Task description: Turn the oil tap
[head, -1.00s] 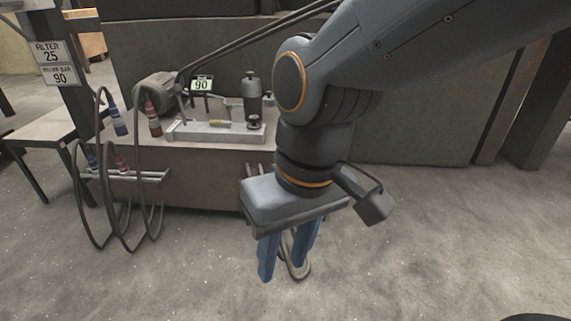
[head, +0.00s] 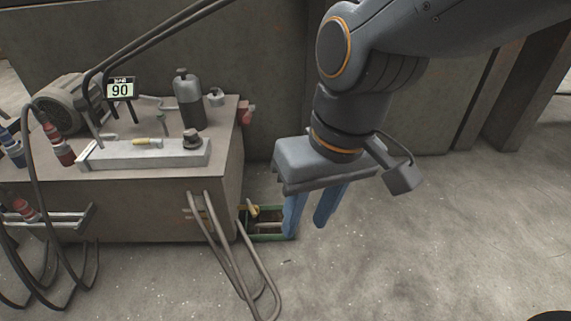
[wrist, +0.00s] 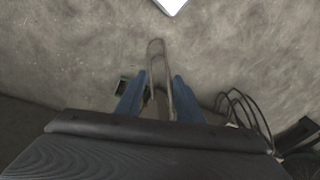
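A small yellow tap-like part (head: 254,210) shows low at the right end of the hydraulic unit (head: 215,188), above a green tray (head: 268,237); I take it for the oil tap. It is small and its handle position cannot be told. My gripper (head: 305,228) points down, with its two blue fingers apart and nothing between them. In the head view it is right of the tap, and the left finger overlaps the tray's right edge. In the wrist view my gripper (wrist: 158,88) is also open, and the tap cannot be made out.
Bent grey hoses (head: 240,260) hang in front of the unit's right end, left of my gripper. Open concrete floor (head: 420,240) lies to the right.

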